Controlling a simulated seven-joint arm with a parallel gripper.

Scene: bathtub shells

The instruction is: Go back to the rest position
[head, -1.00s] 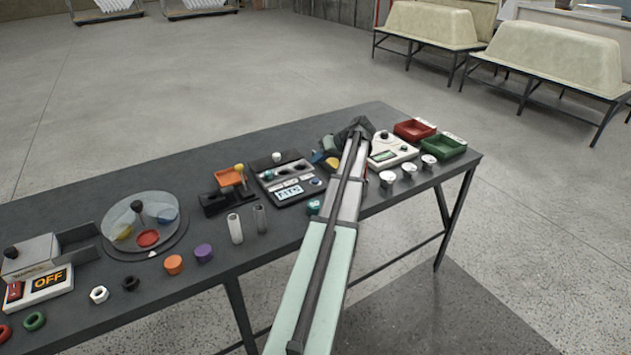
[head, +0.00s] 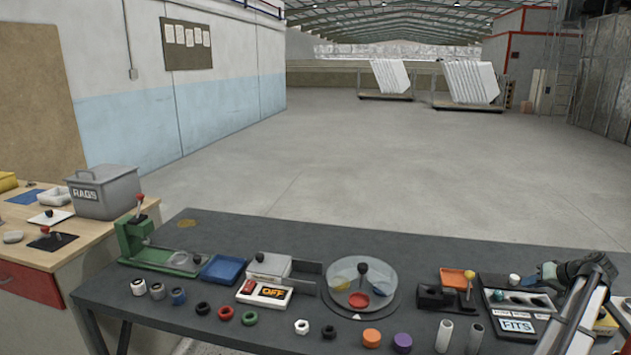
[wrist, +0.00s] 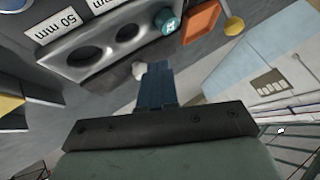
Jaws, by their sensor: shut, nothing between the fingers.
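The gauge box shows holes and a "50 mm" label in the wrist view (wrist: 62,27). A teal plug (wrist: 167,22) sits at its end. A white knob (wrist: 138,70) is partly hidden behind the fingertips. My arm hides part of the table to the right.
Left of the gauge box are an orange tray (head: 452,277), a round clear-covered dish (head: 341,272), an OFF switch box (head: 265,294) and a green press (head: 135,240). Loose rings, nuts and caps line the front edge. A wooden bench with a RAGS bin (head: 104,192) stands left.

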